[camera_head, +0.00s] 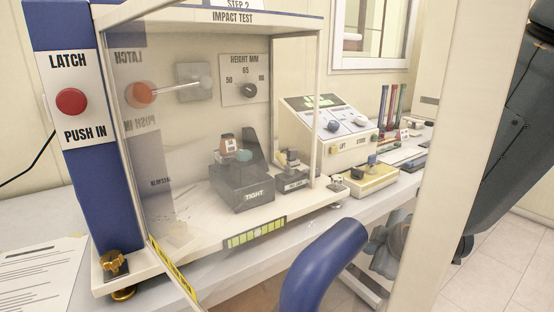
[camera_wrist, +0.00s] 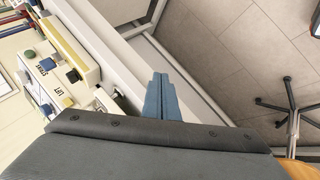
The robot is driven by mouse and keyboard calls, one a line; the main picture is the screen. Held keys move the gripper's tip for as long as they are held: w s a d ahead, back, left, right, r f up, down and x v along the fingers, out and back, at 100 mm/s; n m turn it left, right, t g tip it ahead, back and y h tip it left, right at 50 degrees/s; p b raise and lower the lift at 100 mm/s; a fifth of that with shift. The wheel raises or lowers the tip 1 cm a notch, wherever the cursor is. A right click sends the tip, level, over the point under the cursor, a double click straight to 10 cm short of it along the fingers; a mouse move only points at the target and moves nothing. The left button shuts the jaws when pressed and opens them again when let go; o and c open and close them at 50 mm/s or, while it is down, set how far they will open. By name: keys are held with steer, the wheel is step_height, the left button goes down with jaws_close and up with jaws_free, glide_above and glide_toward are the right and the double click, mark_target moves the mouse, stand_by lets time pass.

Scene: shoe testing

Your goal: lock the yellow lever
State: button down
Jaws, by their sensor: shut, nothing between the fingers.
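No yellow part shows clearly as a lever. Inside the clear-walled impact test cabinet, a small dark block (camera_head: 292,181) bears a yellowish piece (camera_head: 290,158), too small to tell its position. Beside it stands a dark block marked TIGHT (camera_head: 240,190), with a teal knob (camera_head: 243,156) and an orange-red part on top. My gripper (camera_wrist: 161,98) is shut and empty in the wrist view, with its blue-grey fingers together. It is outside the cabinet, apart from the blocks, off the bench's front edge. In the head view, my arm's blue link crosses low in front of the bench.
A blue post (camera_head: 108,200) with a red latch button (camera_head: 71,101) stands at left. A control console (camera_head: 327,125) and a yellow-based device (camera_head: 370,181) stand right of the cabinet. Floor lies open beyond the bench.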

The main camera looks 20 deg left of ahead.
steer(key=s+a+r+n+t+y+p, duration=0.1)
steer(key=a+r+n+y, duration=0.4)
steer(key=a, duration=0.5)
steer(key=s+a+r+n+t+y+p, duration=0.1)
steer(key=a+r+n+t+y, duration=0.2)
steer(key=a+r+n, duration=0.6)
steer(key=n+y, duration=0.2)
steer(key=shift+s+a+n+y, duration=0.3)
steer(key=shift+a+n, duration=0.1)
steer(key=shift+w+a, duration=0.1)
steer(key=p+x, duration=0.3)
steer(key=x, duration=0.6)
steer(key=shift+w+a+p, duration=0.25)
steer(key=shift+a+p, duration=0.05)
steer(key=shift+w+d+r+p, duration=0.25)
steer(key=shift+w+d+p, duration=0.05)
steer(key=shift+w, duration=0.25)
steer(key=shift+w+d+r+p, duration=0.25)
steer(key=shift+w+d, duration=0.1)
steer(key=shift+w, duration=0.2)
steer(key=shift+w+d+r+p, duration=0.25)
steer(key=shift+w+d+p, duration=0.05)
steer(key=shift+w, duration=0.25)
